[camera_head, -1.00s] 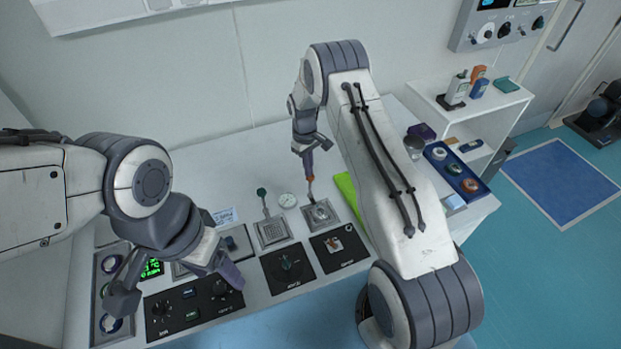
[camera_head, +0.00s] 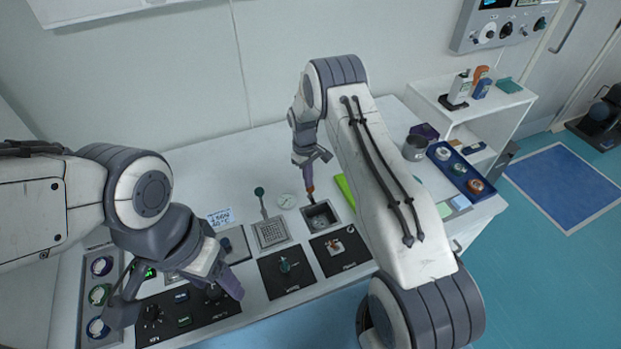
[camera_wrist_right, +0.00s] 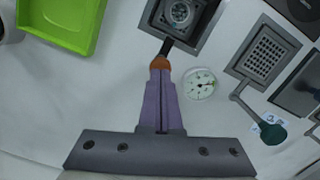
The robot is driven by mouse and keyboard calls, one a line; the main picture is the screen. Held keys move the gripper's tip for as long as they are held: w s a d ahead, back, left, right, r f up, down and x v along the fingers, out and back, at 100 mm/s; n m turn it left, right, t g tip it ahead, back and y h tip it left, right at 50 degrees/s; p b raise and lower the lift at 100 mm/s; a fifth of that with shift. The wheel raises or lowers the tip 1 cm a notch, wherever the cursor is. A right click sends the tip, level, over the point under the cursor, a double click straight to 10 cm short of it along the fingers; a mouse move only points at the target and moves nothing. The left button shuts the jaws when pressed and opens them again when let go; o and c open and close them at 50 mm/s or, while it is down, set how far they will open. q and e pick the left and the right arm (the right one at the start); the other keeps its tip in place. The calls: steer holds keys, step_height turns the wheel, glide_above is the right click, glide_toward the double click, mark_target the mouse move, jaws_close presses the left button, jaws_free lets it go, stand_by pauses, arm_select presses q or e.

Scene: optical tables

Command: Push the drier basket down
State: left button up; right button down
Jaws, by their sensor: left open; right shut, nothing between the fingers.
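The basket (camera_wrist_right: 180,12) sits low inside a dark square well (camera_head: 321,216) in the bench; the head view shows little of it. A short dark lever with an orange knob (camera_wrist_right: 160,63) runs out of the well. My right gripper (camera_head: 308,182) points down, shut and empty, with its purple fingertips (camera_wrist_right: 160,72) at the knob, seemingly touching it. My left gripper (camera_head: 176,300) is open, its fingers spread over the control panel at the front left, away from the basket.
Left of the well is a grid-topped unit (camera_head: 271,233) with a green-knobbed lever (camera_head: 259,191). A small round gauge (camera_head: 287,200) lies between. A bright green tray (camera_wrist_right: 62,22) is beside the well. A blue tray (camera_head: 462,172) with round items stands at the right.

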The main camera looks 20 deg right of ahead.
steer(key=w, duration=0.1)
steer(key=w+b, duration=0.1)
steer(key=a+b, duration=0.1)
steer(key=shift+w+a+r, duration=0.1)
steer(key=shift+w+r, duration=0.2)
steer(key=shift+w, duration=0.1)
steer(key=shift+r, duration=0.2)
steer(key=shift+r, duration=0.2)
step_height(320, 180, up, 10)
steer(key=b, duration=0.3)
steer(key=shift+w+a, duration=0.2)
steer(key=shift+w, duration=0.25)
